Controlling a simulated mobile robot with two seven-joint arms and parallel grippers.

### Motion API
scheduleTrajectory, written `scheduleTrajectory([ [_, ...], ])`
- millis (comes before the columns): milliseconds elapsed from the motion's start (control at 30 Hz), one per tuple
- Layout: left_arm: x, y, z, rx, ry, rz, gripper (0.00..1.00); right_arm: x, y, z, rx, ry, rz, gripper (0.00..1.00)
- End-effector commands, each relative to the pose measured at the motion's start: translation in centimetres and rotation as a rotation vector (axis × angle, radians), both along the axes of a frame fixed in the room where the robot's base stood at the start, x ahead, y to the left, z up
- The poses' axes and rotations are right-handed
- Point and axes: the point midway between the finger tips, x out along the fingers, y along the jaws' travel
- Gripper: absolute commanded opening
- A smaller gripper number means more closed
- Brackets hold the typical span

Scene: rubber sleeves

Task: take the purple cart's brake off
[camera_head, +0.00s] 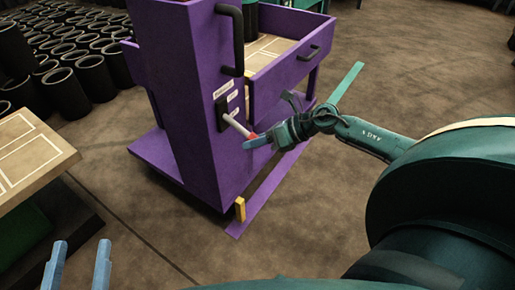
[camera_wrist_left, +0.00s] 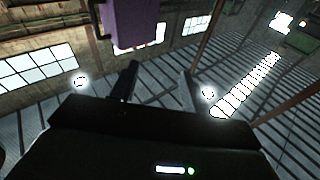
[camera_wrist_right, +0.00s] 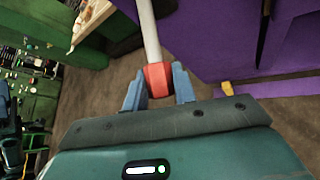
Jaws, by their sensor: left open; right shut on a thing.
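The purple cart (camera_head: 185,110) stands in the middle of the head view. Its brake lever (camera_head: 237,127) is a grey rod with a red end, coming out of a dark slot plate beside small white labels. The rod slants down to the right. My right gripper (camera_head: 256,139) is shut on the lever's red end. The right wrist view shows the red end (camera_wrist_right: 158,79) between the two blue fingers, with the grey rod (camera_wrist_right: 149,32) running up from it. My left gripper (camera_head: 78,266) is open and empty at the bottom left, apart from the cart.
Several black rubber sleeves (camera_head: 93,76) stand on the floor at the back left. A table with a pale top (camera_head: 35,150) is at the left edge. A yellow block (camera_head: 240,209) sits low at the cart's near corner. Brown floor is clear to the right.

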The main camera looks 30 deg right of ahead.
Motion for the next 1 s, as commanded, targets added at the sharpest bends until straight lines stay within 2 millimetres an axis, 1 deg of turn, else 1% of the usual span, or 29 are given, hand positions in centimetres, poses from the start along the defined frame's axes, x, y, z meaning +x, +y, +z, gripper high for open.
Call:
scheduleTrajectory([
  [33, 0.0, -0.1, -0.6, -0.018, -0.004, -0.009, 0.46, 0.1, 0.0, -1.0, 0.01, -0.023, -0.004, 0.0],
  [133, -0.1, -0.3, -0.6, -0.049, -0.004, -0.026, 0.46, 0.3, 0.0, -1.3, 0.027, -0.062, -0.003, 0.0],
  [200, 0.3, -0.2, 0.4, -0.043, -0.065, -0.028, 0.46, 0.4, 0.1, -1.4, 0.037, -0.085, -0.004, 0.0],
  [300, 0.7, -0.1, 1.4, -0.035, -0.134, -0.03, 0.46, 0.5, 0.2, -1.4, 0.046, -0.108, -0.003, 0.0],
  [433, 0.9, 0.0, 2.2, -0.031, -0.184, -0.031, 0.46, 0.7, 0.2, -1.4, 0.051, -0.126, -0.002, 0.0],
  [600, 0.9, 0.0, 2.6, -0.028, -0.204, -0.031, 0.46, 0.7, 0.2, -1.3, 0.055, -0.133, -0.002, 0.0],
  [867, 0.9, 0.0, 2.6, -0.027, -0.204, -0.031, 0.46, 0.7, 0.2, -1.4, 0.054, -0.133, -0.003, 0.0],
  [900, 0.9, 0.0, 2.6, -0.027, -0.204, -0.031, 0.46, 0.7, 0.2, -1.4, 0.055, -0.133, -0.002, 0.28],
  [1000, 0.9, 0.1, 2.6, -0.027, -0.204, -0.03, 0.46, 0.7, 0.2, -1.4, 0.055, -0.132, -0.002, 0.37],
])
